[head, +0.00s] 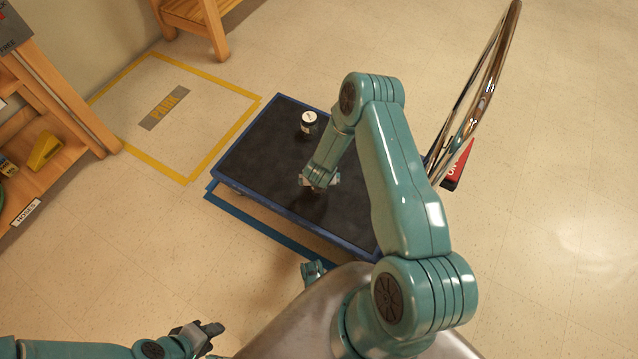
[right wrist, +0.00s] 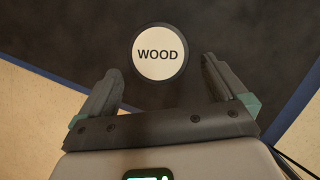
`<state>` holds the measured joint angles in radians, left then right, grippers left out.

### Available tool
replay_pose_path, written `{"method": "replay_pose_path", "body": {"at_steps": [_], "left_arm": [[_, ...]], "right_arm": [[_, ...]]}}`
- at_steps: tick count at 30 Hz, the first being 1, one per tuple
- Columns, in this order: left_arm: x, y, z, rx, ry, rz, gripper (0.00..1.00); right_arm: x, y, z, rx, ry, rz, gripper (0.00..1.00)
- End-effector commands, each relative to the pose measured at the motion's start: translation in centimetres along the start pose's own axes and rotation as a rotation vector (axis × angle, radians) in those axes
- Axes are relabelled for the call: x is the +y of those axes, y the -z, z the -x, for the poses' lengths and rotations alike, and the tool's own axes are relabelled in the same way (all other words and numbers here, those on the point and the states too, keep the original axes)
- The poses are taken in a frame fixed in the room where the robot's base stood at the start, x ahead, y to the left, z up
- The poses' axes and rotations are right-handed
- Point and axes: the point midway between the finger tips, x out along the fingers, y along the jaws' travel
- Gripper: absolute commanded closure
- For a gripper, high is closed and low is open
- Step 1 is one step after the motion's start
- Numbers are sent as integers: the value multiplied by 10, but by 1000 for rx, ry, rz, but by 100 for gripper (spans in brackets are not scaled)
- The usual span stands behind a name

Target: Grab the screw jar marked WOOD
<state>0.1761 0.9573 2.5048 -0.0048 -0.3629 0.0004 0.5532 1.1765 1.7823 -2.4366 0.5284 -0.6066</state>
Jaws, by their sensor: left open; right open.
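The screw jar (head: 308,121) has a white lid and a dark body and stands on the dark deck of a blue-edged cart (head: 262,150). In the right wrist view its round lid (right wrist: 160,52) reads WOOD, between and slightly beyond my fingertips. My right gripper (head: 319,183) is open and empty, over the deck and on the near side of the jar, apart from it. My left gripper (head: 212,335) is open and empty at the bottom left, over the floor, well away from the cart.
The cart's chrome handle (head: 482,82) rises at the right, with a red sign (head: 458,163) beside it. A yellow-taped PARK bay (head: 165,105) lies left of the cart. Wooden shelving (head: 62,95) stands at the left. The rest of the deck is clear.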

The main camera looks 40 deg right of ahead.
Motion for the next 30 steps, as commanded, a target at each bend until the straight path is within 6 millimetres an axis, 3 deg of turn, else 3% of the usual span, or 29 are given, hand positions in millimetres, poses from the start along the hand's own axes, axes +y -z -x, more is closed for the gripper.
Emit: {"method": "replay_pose_path", "body": {"at_steps": [5,12,21,23,28,30], "left_arm": [[-3,1,-6,2,0,2,57],[-10,5,-19,12,1,12,57],[-10,6,-19,14,1,14,57],[-10,6,-19,14,1,14,57],[-10,6,-19,14,1,13,57],[-10,6,-19,14,1,13,57]], "right_arm": [[0,-2,-16,-1,1,-2,1],[-1,-8,-53,0,0,-1,1],[-1,-9,-58,0,0,-2,1],[-1,-9,-57,0,0,-1,18],[-1,-9,-57,0,0,-1,72],[-1,-10,-57,-1,0,-1,72]]}}
